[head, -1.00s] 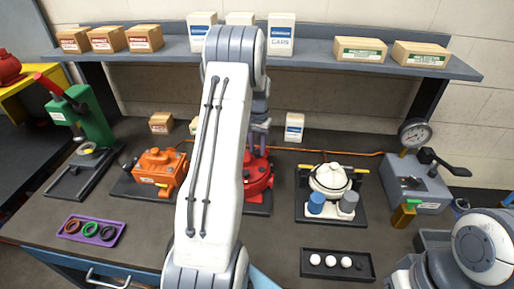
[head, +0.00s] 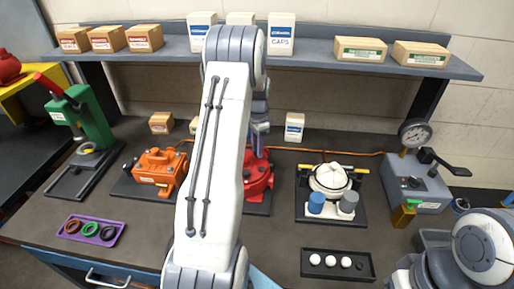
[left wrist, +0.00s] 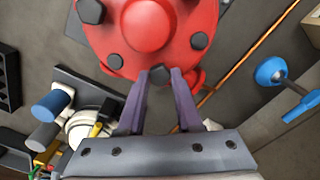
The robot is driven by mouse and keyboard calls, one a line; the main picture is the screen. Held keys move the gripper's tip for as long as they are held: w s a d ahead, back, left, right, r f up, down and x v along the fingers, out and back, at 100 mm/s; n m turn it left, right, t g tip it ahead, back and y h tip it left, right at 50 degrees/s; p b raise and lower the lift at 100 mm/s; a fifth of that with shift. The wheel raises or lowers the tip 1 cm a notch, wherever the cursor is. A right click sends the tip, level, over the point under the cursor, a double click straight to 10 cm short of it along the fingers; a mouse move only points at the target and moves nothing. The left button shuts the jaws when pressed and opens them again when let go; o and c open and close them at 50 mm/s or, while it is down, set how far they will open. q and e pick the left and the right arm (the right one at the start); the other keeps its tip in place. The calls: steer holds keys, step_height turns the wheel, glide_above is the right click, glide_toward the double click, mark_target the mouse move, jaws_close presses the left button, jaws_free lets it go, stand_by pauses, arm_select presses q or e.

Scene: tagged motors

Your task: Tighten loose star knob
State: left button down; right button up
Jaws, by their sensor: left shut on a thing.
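The red motor (head: 256,186) stands on a dark base plate in the middle of the bench, partly hidden behind my left arm. In the left wrist view its round red housing (left wrist: 148,22) fills the top, with several dark knobs spaced around its rim. My left gripper (left wrist: 160,82) has its purple fingers shut on the dark star knob (left wrist: 160,74) at the near edge of the rim. The gripper also shows in the head view (head: 259,146), above the red motor. My right arm shows at the lower right, but its gripper is not visible.
An orange motor (head: 158,172) stands to the left and a white motor (head: 330,180) to the right. A gauge device (head: 416,182) is farther right. A purple ring tray (head: 91,240) and a dark tray (head: 310,273) lie in front. The shelf (head: 330,65) runs above.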

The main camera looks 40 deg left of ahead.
arm_select(q)
steer(key=shift+w+a+r, duration=0.1)
steer(key=shift+w+r, duration=0.05)
steer(key=shift+r, duration=0.15)
steer(key=c, duration=0.8)
jaws_free()
steer(key=shift+c, duration=0.2)
steer(key=shift+f, duration=0.15)
step_height(320, 180, up, 11)
steer(key=b, duration=0.2)
steer(key=shift+f, duration=0.2)
